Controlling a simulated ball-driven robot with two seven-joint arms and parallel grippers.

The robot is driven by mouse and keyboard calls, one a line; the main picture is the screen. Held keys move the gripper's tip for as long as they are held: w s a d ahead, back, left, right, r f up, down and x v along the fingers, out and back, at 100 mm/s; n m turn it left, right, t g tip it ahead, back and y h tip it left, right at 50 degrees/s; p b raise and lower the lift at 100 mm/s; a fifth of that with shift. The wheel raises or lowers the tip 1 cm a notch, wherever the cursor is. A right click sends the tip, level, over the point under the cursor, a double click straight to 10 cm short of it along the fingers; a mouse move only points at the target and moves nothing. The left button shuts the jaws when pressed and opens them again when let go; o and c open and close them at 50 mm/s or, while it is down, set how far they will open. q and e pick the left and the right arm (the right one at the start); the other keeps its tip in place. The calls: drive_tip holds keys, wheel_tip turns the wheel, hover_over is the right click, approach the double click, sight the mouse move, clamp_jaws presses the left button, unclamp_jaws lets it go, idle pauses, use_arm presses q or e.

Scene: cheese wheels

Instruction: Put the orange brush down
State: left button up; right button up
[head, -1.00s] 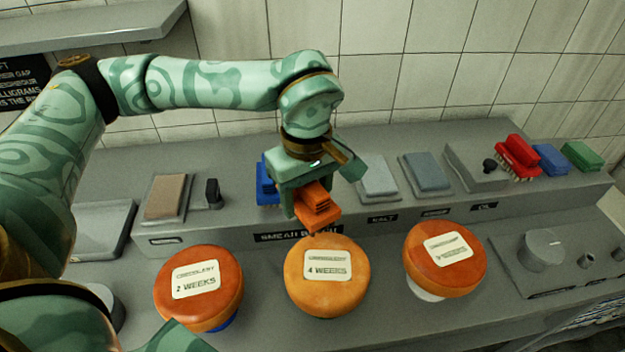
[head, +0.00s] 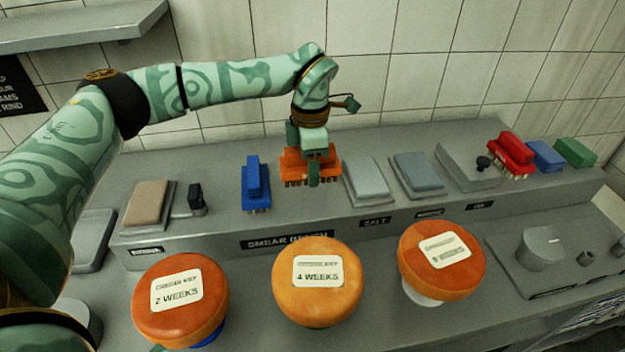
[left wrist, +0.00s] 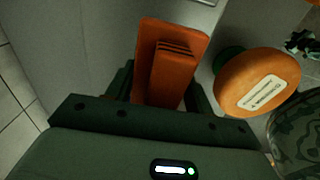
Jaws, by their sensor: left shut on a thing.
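The orange brush (head: 296,167) is in my left gripper (head: 314,172), over the raised grey shelf between the blue brush and a pale grey pad. Its bristles point down at the shelf top; I cannot tell whether they touch it. In the left wrist view the orange brush (left wrist: 168,65) sits between the fingers of my left gripper (left wrist: 165,88), which is shut on its raised grip. My right gripper is not in view.
A blue brush (head: 255,186) stands to the left on the shelf (head: 225,222). Grey pads (head: 367,181) lie to the right, with a red brush (head: 511,152) farther along. Cheese wheels (head: 317,289) stand in front, below the shelf. The tiled wall is behind.

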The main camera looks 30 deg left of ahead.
sight(312, 189)
use_arm(q)
drive_tip(key=shift+w+a+f, duration=0.25)
drive_tip(key=shift+w+f, duration=0.55)
drive_tip(key=shift+f, duration=0.25)
wheel_tip(312, 189, down, 3)
drive_tip(key=shift+f+b, duration=0.1)
drive_tip(key=shift+b, duration=0.55)
drive_tip(key=o, duration=0.9)
drive_tip(key=shift+o, duration=0.2)
wheel_tip(312, 189, up, 12)
drive_tip(key=p, duration=0.2)
drive_tip(key=shift+p, duration=0.3)
